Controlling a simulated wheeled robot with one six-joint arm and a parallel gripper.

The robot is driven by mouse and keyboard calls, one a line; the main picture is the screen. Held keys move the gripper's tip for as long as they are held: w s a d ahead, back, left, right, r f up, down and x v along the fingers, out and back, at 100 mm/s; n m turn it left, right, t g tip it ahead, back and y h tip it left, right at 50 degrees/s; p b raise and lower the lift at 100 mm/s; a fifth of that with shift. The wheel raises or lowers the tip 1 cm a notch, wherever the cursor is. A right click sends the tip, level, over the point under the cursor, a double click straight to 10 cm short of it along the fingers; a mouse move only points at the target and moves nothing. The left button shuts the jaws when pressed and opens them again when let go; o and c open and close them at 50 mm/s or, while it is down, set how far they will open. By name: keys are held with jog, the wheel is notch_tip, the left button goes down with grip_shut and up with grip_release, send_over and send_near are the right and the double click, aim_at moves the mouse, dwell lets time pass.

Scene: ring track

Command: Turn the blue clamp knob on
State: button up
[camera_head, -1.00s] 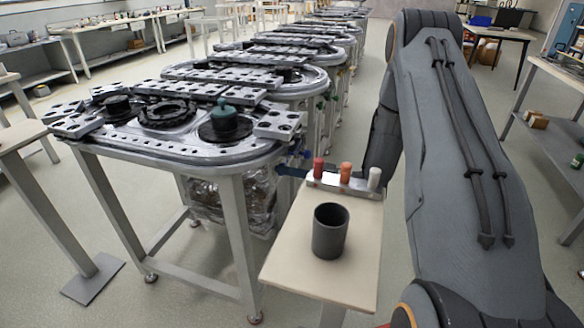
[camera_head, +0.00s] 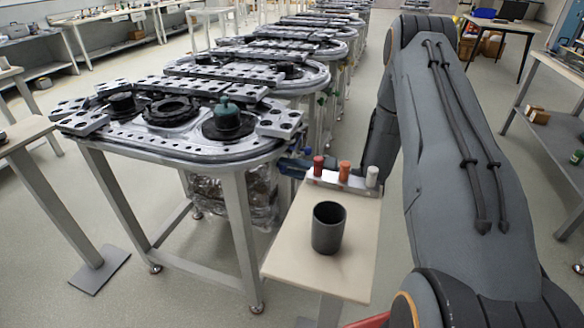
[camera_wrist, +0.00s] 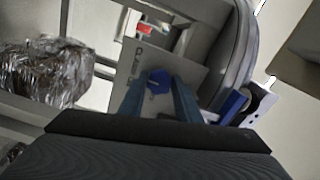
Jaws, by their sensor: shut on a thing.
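The blue clamp knob (camera_wrist: 158,82) shows in the wrist view on a grey plate (camera_wrist: 183,67) with small dark lettering along its left side. My gripper (camera_wrist: 158,90) has its two blue fingers on either side of the knob and is shut on it. The fingers partly cover the knob's sides, and I cannot read which way it is set. In the head view my gripper (camera_head: 293,167) is small, beside the right end of the near ring track (camera_head: 262,152). The knob itself is not clear there.
A small pale table (camera_head: 287,262) with a dark cup (camera_head: 329,228) and a rail of three coloured pegs (camera_head: 343,181) stands close to my arm. In the wrist view, a blue part (camera_wrist: 228,105) lies right of the fingers and a wrapped bundle (camera_wrist: 45,72) left.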

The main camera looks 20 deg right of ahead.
jog(key=shift+s+a, duration=0.1)
jog(key=shift+a, duration=0.1)
jog(key=o, duration=1.1)
jog(key=shift+c, duration=0.2)
jog(key=shift+d, duration=0.1)
jog(key=shift+d, duration=0.1)
jog(key=shift+s+d, duration=0.15)
jog(key=shift+d, duration=0.1)
jog(key=b+v, duration=0.1)
jog(key=v, duration=0.6)
